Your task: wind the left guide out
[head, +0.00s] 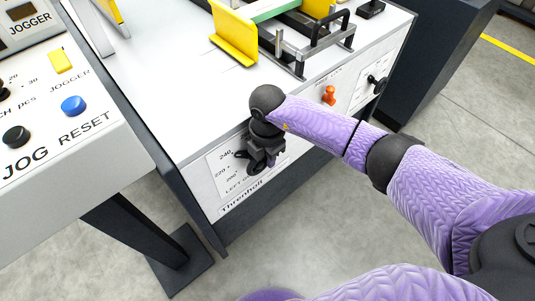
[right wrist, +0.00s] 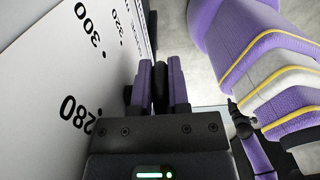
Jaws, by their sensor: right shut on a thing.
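My right gripper (head: 264,152) is at the front panel of the white machine, over the dial plate (head: 228,178) that reads "LEFT G..." with numbers around it. It is shut on a black handle (right wrist: 160,84), which shows between the purple fingers in the right wrist view. The gripper (right wrist: 158,88) hides most of the handle and part of the dial in the head view. A yellow guide plate (head: 236,40) stands upright on the machine top; I cannot tell for certain that it is the left guide. My left gripper is not in view.
An orange knob (head: 328,95) and another black handle (head: 376,84) sit further right on the same panel. A control console (head: 95,150) with blue and black buttons stands at left. Grey floor in front is clear.

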